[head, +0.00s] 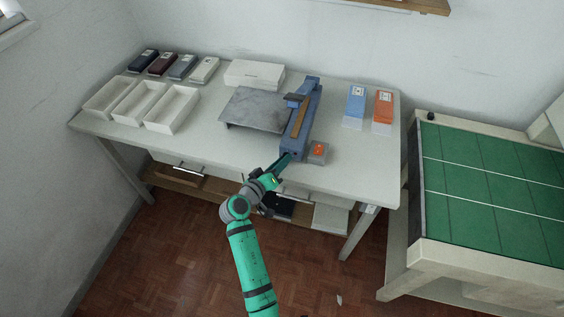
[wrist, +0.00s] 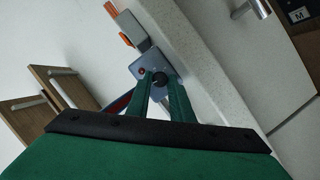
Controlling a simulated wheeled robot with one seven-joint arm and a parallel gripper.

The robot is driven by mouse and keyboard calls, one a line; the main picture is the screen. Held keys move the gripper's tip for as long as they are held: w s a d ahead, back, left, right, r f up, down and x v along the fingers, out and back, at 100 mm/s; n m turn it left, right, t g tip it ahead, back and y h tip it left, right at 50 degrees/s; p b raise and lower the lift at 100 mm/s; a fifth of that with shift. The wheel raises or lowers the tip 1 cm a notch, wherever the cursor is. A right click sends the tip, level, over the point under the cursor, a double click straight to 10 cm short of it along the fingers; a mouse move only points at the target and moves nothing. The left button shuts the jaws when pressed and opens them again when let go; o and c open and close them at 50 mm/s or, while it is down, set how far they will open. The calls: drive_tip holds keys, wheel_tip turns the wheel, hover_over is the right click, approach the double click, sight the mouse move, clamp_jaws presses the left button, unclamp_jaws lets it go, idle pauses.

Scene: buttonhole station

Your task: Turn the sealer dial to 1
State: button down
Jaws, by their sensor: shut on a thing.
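The blue sealer (head: 313,100) with a brown strip along its top lies on the white table, one end towards the front edge. In the wrist view, the sealer's end face (wrist: 147,66) is grey-blue with a small red spot. Its small black dial (wrist: 160,79) sits between my two green fingertips. My gripper (head: 286,158) is at this front end of the sealer, and in the wrist view (wrist: 160,84) it is shut on the dial. The dial is hidden in the head view. I cannot read its numbers or its setting.
A small grey box with an orange button (head: 318,151) stands close to the right of the sealer's front end. A grey plate (head: 255,110) is left of the sealer. White trays (head: 172,108) are at the table's left. The table's front right is clear.

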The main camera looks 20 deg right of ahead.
drive_tip(key=shift+n+h, duration=0.5)
drive_tip(key=shift+n, duration=0.4)
drive_tip(key=c, duration=1.8)
unclamp_jaws()
drive_tip(key=shift+c, duration=0.2)
drive_tip(key=shift+a+f, duration=0.1)
drive_tip(key=v, duration=1)
drive_tip(key=shift+s+a, duration=0.2)
drive_tip(key=shift+a, duration=0.05)
